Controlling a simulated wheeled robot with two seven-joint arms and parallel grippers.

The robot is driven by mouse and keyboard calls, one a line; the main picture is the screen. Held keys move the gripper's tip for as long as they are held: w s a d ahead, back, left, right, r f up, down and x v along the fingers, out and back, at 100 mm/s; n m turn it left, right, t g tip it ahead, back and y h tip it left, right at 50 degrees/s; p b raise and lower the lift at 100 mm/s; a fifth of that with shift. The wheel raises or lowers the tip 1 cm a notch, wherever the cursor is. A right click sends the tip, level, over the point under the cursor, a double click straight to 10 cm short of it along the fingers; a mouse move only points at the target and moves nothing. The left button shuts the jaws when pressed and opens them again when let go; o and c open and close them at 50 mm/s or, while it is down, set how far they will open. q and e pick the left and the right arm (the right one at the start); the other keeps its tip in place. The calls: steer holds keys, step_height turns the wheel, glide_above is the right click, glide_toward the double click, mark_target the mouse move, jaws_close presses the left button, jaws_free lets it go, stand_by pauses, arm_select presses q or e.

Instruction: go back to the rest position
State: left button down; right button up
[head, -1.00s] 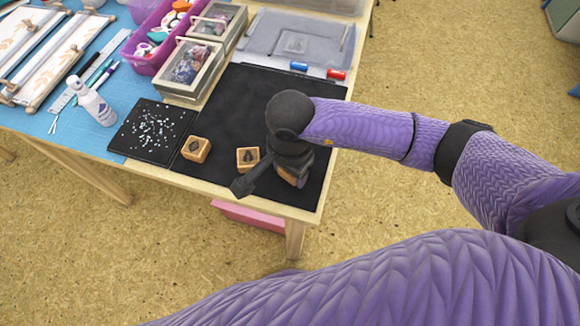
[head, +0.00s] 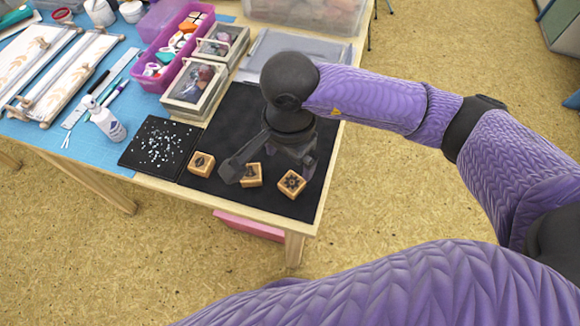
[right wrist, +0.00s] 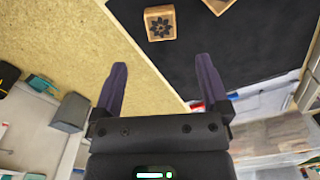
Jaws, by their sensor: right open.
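Three small wooden block stamps stand on the black mat (head: 240,108): a left one (head: 202,164), a middle one (head: 251,175) and a right one (head: 292,183) with a dark flower-like mark on top. My right gripper (head: 290,150) hangs above the mat, just behind the middle and right stamps in the head view. In the right wrist view its fingers (right wrist: 160,66) are spread apart with nothing between them. The flower-marked stamp (right wrist: 160,22) lies beyond the fingertips there, apart from them. My left gripper is not in view.
A black pad with pale specks (head: 160,144) lies left of the mat. A white bottle (head: 104,119), a purple bin (head: 172,52) and lidded boxes (head: 194,88) stand on the table. A grey tray (head: 290,55) lies behind the mat. Floor is open in front.

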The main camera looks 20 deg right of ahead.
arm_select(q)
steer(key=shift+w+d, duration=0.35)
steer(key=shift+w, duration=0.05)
arm_select(e)
steer(key=shift+r, duration=0.6)
